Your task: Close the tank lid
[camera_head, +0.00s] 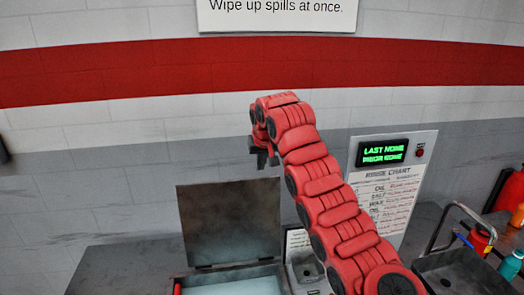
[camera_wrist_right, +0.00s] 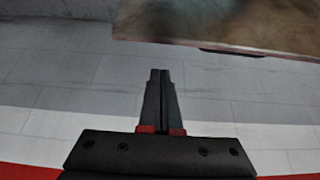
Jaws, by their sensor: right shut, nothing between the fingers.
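The tank lid (camera_head: 230,222) is a dark, mottled square panel that stands open, roughly upright, at the back edge of the tank (camera_head: 195,288). The tank has a pale interior and is cut off by the bottom of the head view. My right gripper (camera_head: 262,160) hangs above the lid's upper right corner, apart from it as far as I can tell. In the right wrist view its fingers (camera_wrist_right: 160,78) are together and empty. The lid (camera_wrist_right: 235,28) also shows there at the upper right, clear of the fingertips. My left gripper is not in view.
A white chart board (camera_head: 388,190) with a green display stands behind my right arm. A dark tray (camera_head: 460,272) with a handle is at the lower right, near red and orange containers (camera_head: 515,205). The counter left of the tank is bare (camera_head: 125,268).

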